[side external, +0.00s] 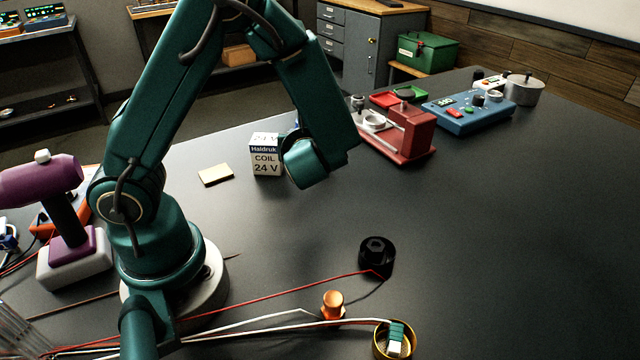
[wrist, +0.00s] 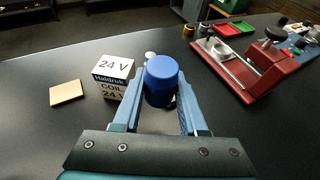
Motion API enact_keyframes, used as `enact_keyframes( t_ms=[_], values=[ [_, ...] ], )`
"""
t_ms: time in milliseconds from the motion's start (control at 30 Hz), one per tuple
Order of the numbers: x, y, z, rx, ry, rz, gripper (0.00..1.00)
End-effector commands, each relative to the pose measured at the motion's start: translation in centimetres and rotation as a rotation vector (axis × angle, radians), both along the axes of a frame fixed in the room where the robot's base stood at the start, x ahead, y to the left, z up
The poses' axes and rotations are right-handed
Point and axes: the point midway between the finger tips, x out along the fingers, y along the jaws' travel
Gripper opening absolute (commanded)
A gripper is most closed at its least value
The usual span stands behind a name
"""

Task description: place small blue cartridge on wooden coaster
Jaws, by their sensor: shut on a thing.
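The small blue cartridge (wrist: 164,72) is upright between the fingers of my gripper (wrist: 160,98) in the wrist view. My gripper is shut on it. Its lower part looks dark, and I cannot tell how far its base is above the table. The wooden coaster (wrist: 67,92) is a thin pale tan square lying flat to the left, with nothing on it. The coaster also shows in the side view (side external: 216,174), left of the coil box. There my arm hides the fingers and most or all of the cartridge.
A white and blue coil box (side external: 266,157) marked 24 V stands between my gripper and the coaster. A red fixture (side external: 408,135) and a blue control panel (side external: 470,110) stand at the back right. A black knob part (side external: 376,255) and wires lie in front. The right side is clear.

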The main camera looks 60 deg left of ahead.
Motion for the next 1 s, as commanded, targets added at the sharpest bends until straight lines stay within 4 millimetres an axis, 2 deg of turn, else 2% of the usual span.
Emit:
enact_keyframes(
  t_ms=[33,200,400,500,700,1000],
  values=[
    [-1.1,2.1,-0.1,-0.002,-0.002,0.101,0.00],
    [-5.1,7.3,-0.4,-0.007,0.001,0.394,0.00],
    [-10.2,11.6,-0.8,-0.017,0.000,0.686,0.00],
    [-12.2,12.9,-1.0,-0.022,-0.002,0.785,0.00],
    [-14.4,14.2,-1.3,-0.022,0.002,0.875,0.00],
    [-14.6,14.3,-4.4,-0.022,0.006,0.884,0.00]
  ],
)
